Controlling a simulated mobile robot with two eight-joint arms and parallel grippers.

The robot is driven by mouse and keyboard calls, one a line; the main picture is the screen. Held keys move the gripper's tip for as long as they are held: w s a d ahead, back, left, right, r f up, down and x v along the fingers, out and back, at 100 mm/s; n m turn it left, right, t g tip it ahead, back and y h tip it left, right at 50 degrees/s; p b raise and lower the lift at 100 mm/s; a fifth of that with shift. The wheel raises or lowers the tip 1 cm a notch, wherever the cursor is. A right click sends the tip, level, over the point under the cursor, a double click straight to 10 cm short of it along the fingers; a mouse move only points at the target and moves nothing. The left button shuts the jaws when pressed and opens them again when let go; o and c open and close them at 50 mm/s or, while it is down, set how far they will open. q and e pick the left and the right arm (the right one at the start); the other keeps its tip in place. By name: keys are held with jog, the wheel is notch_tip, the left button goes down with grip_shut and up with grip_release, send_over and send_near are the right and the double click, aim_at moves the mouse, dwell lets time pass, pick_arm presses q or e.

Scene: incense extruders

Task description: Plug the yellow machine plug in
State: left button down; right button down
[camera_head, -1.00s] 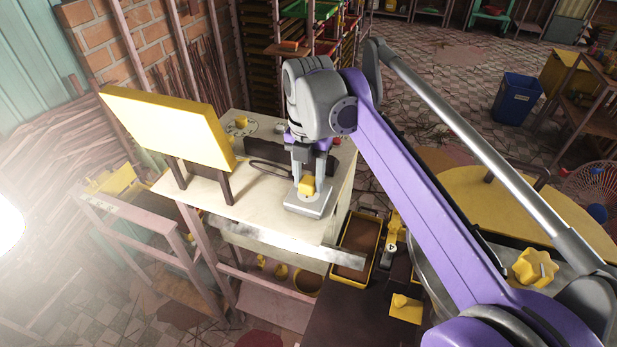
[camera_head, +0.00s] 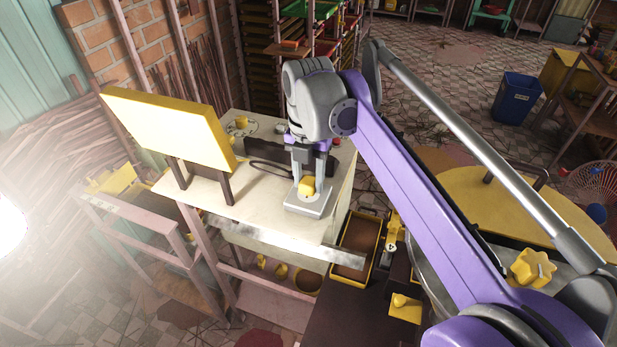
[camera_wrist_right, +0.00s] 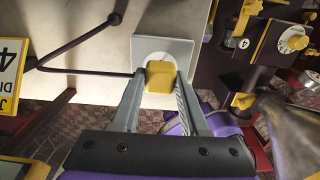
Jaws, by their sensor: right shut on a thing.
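The yellow plug (camera_head: 306,186) is a small block between the fingers of my right gripper (camera_head: 308,172). The gripper points down and is shut on it. Beneath it, a square light grey socket plate (camera_head: 312,207) lies on the pale tabletop. In the right wrist view, the plug (camera_wrist_right: 160,77) is between the fingertips and overlaps the lower part of the plate's round socket (camera_wrist_right: 154,57). The plug's underside is hidden, so I cannot tell whether it touches or enters the socket. My left gripper is not in view.
A yellow board (camera_head: 170,128) on dark legs stands on the table (camera_head: 270,215) left of the gripper. A dark bar (camera_head: 270,153) lies behind it. A yellow tray (camera_head: 356,250) and a large round yellow-topped machine (camera_head: 480,205) are to the right.

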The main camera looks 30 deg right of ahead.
aim_at(308, 181)
jog(key=shift+f, duration=0.6)
dwell(0.4)
jog(key=shift+c, duration=1.7)
grip_release()
jog(key=shift+r, duration=0.1)
notch_tip(308, 181, up, 11)
jog(key=shift+f+p, duration=0.2)
jog(key=shift+p, duration=0.15)
